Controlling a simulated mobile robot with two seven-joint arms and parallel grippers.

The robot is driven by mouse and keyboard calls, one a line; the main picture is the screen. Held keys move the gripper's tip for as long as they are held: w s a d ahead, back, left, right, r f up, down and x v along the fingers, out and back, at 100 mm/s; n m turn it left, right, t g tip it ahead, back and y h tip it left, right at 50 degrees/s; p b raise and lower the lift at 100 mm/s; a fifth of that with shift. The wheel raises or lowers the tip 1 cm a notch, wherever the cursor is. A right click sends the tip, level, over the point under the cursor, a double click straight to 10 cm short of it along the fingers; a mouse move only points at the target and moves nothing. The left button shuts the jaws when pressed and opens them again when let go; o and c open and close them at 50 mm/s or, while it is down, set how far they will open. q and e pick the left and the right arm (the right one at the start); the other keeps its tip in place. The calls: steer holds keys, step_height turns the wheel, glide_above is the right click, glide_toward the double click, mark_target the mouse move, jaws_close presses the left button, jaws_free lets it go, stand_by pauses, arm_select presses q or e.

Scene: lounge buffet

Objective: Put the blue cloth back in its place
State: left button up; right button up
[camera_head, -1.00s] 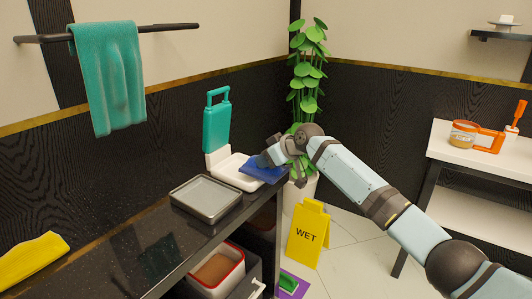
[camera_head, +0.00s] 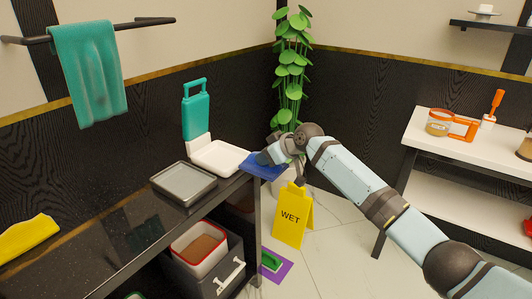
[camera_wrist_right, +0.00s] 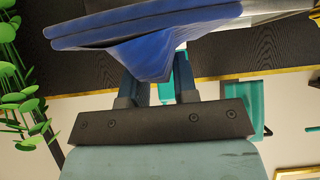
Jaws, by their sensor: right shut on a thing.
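The blue cloth (camera_head: 264,168) is a folded flat piece at the far right end of the black counter, just right of a white tray-like base. My right gripper (camera_head: 275,155) is shut on the cloth. I cannot tell whether the cloth touches the counter. My left gripper is in no view.
The white base (camera_head: 220,158) bears a teal handled panel (camera_head: 196,110). A grey tray (camera_head: 184,183) and yellow cloth (camera_head: 25,236) lie on the counter (camera_head: 110,235). A teal towel (camera_head: 90,75) hangs above. A yellow wet-floor sign (camera_head: 293,217), plant (camera_head: 292,60) and white shelf (camera_head: 460,145) stand beyond.

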steer(key=shift+s+d, duration=0.1)
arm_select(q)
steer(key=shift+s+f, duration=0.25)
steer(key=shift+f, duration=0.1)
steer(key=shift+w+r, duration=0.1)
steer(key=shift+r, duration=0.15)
